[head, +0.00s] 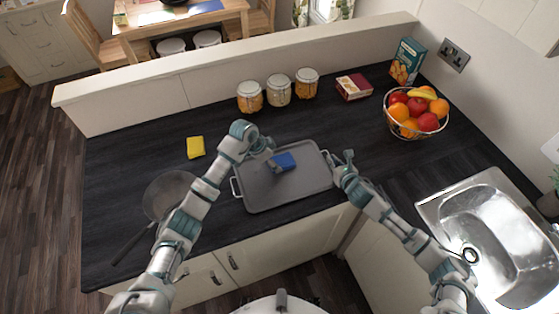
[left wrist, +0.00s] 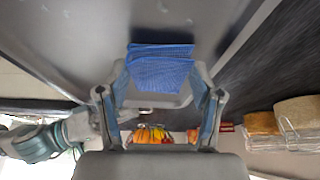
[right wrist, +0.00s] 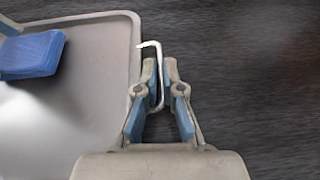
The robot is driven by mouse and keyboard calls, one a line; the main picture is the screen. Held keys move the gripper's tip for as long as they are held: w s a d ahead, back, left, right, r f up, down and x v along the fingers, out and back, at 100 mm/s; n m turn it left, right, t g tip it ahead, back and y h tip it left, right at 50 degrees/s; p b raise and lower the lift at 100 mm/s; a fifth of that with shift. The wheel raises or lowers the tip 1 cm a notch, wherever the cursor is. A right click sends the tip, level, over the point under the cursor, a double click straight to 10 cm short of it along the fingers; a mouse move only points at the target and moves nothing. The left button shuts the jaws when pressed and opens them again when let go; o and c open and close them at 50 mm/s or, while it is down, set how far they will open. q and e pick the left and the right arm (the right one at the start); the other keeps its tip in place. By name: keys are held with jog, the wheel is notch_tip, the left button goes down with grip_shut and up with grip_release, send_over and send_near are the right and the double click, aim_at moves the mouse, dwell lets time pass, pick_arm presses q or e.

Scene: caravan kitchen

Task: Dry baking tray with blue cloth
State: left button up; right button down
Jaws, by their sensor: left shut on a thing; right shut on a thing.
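The grey baking tray (head: 260,191) lies on the dark counter with a wire handle at each short end. The folded blue cloth (head: 285,162) is on the tray's surface, right of the middle. My left gripper (head: 273,165) is over the tray and shut on the cloth, which also shows between its fingers in the left wrist view (left wrist: 160,68). My right gripper (head: 342,163) is at the tray's right end, shut on the tray's handle (right wrist: 152,65). The cloth (right wrist: 32,55) and tray (right wrist: 95,88) also show in the right wrist view.
A pan (head: 165,193) sits left of the tray, with a yellow sponge (head: 195,147) behind it. Several jars (head: 278,87), a red box (head: 353,86) and a fruit basket (head: 416,112) stand at the back. The sink (head: 490,235) is at the right.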

aim_at(291, 163)
pick_arm(q)
jog(key=shift+s+a+f, duration=0.1)
jog(key=shift+s+a, duration=0.2)
jog(key=shift+a, duration=0.35)
jog(key=shift+s+a, duration=2)
jog(key=shift+a, duration=0.15)
jog(key=shift+s+d, duration=0.3)
jog(key=shift+s, duration=0.5)
jog(key=shift+s+d, duration=0.3)
jog(key=shift+s, duration=0.45)
jog(key=shift+s+d, duration=0.3)
jog(key=shift+s, duration=0.5)
jog(key=shift+w+d, duration=0.1)
jog(key=shift+d, duration=3.3)
jog(key=shift+w+d, duration=2.3)
jog(key=shift+d, duration=0.2)
jog(key=shift+w+a, duration=0.35)
jog(key=shift+w, duration=0.4)
jog(key=shift+w+a, duration=0.3)
jog(key=shift+w, duration=0.45)
jog(key=shift+w+a, duration=0.35)
jog(key=shift+w, duration=0.4)
